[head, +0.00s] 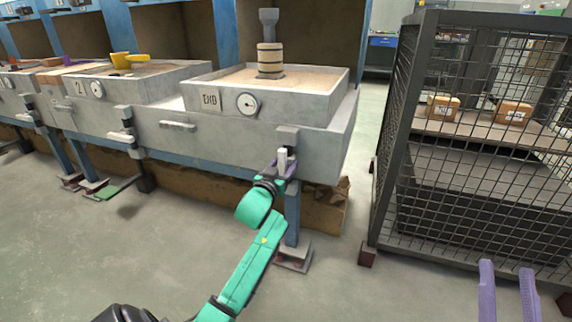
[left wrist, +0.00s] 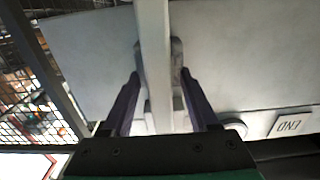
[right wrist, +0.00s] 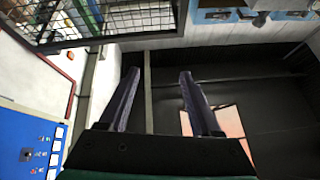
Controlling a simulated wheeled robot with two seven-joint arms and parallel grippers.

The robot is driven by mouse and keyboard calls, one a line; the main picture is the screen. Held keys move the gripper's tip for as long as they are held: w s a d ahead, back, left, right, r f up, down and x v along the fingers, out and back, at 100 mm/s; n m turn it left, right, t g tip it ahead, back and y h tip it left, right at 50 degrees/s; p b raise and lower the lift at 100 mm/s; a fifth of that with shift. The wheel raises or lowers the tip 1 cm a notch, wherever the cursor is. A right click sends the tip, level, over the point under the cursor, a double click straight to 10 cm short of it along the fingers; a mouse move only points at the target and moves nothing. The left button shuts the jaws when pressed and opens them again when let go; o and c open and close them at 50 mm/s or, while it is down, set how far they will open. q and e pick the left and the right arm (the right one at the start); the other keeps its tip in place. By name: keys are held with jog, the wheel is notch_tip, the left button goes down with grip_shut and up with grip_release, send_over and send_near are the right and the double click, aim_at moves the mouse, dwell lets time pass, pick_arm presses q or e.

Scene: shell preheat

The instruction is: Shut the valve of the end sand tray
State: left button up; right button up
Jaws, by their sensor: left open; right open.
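The end sand tray (head: 300,110) is a grey box of sand with an "END" plate (head: 210,99) and a round dial (head: 248,104). A wooden-banded piece (head: 270,58) stands in its sand. The grey valve (head: 287,136) is on the trough front below the tray's right side. Its pale lever (head: 283,160) hangs down; it also shows in the left wrist view (left wrist: 155,60). My left gripper (left wrist: 161,75) is open, with a finger on each side of the lever; contact is unclear. It is partly hidden in the head view (head: 281,167). My right gripper (head: 508,268) is open and empty.
A black mesh cage (head: 480,140) with boxes inside stands at the right. A blue leg (head: 292,215) is beside my left gripper. Further valves (head: 125,128) and tray 2 (head: 150,90) are at the left. The floor in front is clear.

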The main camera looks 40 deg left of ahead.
pick_arm(q)
jog(key=shift+b+x, duration=0.3)
jog(key=shift+x, duration=0.75)
grip_shut()
pick_arm(e)
notch_tip(320, 180, up, 8)
jog(key=s+d+n+t+y, duration=0.1)
jog(key=t, duration=0.1)
jog(key=shift+s, duration=0.25)
jog(key=shift+f, duration=0.15)
